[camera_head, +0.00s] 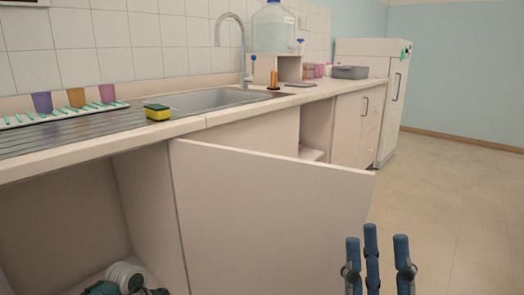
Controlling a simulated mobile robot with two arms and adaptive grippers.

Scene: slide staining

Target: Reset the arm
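My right gripper (376,260) is at the bottom right, with its blue fingers pointing up. The fingers stand apart with nothing between them, so it looks open. It is in front of the lower right part of the open cabinet door (265,215); I cannot tell whether it touches the door. My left gripper does not show clearly. At the bottom left, a white ridged round thing (125,275) with dark teal parts around it is cut off by the frame edge; I cannot tell what it is.
The counter holds a sink (215,99), a yellow sponge (157,112), several coloured cups and a large water bottle (272,28). The door juts out from the open cabinet (60,225). A white fridge (385,95) stands behind. Floor (455,200) at right is clear.

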